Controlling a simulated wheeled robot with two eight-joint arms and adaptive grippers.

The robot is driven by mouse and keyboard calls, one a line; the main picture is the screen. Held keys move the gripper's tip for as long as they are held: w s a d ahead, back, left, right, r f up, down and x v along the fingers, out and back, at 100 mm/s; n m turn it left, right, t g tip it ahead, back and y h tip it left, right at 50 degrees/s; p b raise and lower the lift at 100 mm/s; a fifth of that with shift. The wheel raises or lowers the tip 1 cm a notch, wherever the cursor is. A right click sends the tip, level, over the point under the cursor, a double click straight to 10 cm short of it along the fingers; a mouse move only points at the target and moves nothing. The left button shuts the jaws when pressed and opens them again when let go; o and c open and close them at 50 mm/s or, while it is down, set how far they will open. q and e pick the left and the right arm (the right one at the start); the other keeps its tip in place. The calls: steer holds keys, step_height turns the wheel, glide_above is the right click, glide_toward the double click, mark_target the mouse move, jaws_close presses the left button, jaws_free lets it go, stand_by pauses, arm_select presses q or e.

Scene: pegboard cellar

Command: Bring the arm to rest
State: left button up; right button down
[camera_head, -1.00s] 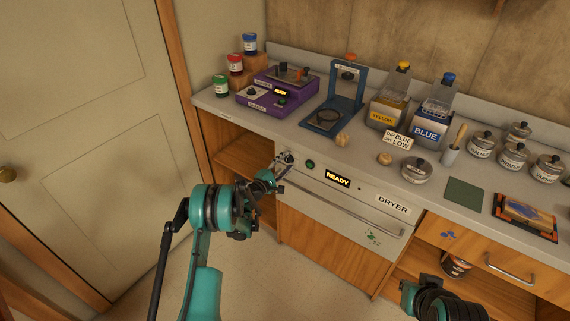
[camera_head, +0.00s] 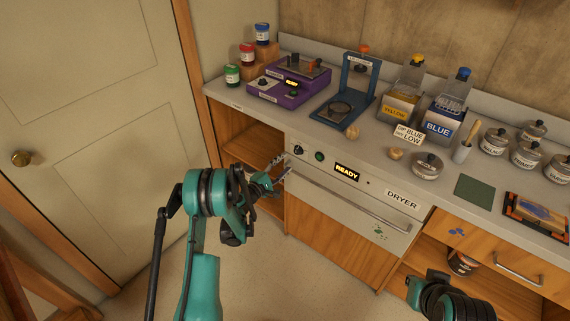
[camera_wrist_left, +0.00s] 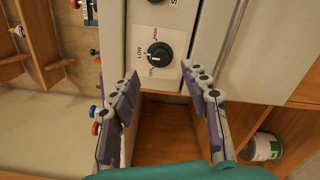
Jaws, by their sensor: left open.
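My left gripper (camera_head: 279,172) is open and empty in front of the upper left corner of the dryer (camera_head: 325,200), beside the left end of its handle. In the left wrist view its two fingers (camera_wrist_left: 160,105) stand wide apart, with the dryer's black knob (camera_wrist_left: 159,54) beyond and between them. The knob also shows in the head view (camera_head: 297,150). Whether a finger touches the dryer front cannot be told. Part of my right arm (camera_head: 448,298) shows at the bottom right; its gripper is out of view.
The counter (camera_head: 300,121) holds a purple device (camera_head: 289,83), a blue stand (camera_head: 345,101), yellow (camera_head: 402,102) and blue (camera_head: 443,118) bottles and several lidded jars. An open shelf (camera_head: 250,150) lies left of the dryer. A door (camera_head: 85,130) is at the left. The floor in front is free.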

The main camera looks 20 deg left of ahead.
arm_select(q)
steer(key=s+d+r+m+g, duration=0.3)
steer(key=s+d+r+m, duration=0.25)
steer(key=r, duration=0.25)
steer(key=s+d+r+m+g, duration=0.3)
steer(key=s+d+r+m, duration=0.1)
steer(key=s+d+r, duration=0.3)
steer(key=s+a+m+g+y, duration=0.2)
steer(key=s+m+y, duration=0.1)
steer(key=s, duration=1.1)
steer(key=s+a+m+g+y, duration=0.2)
steer(key=s+m, duration=0.3)
steer(key=s, duration=0.9)
steer(key=shift+y, duration=0.6)
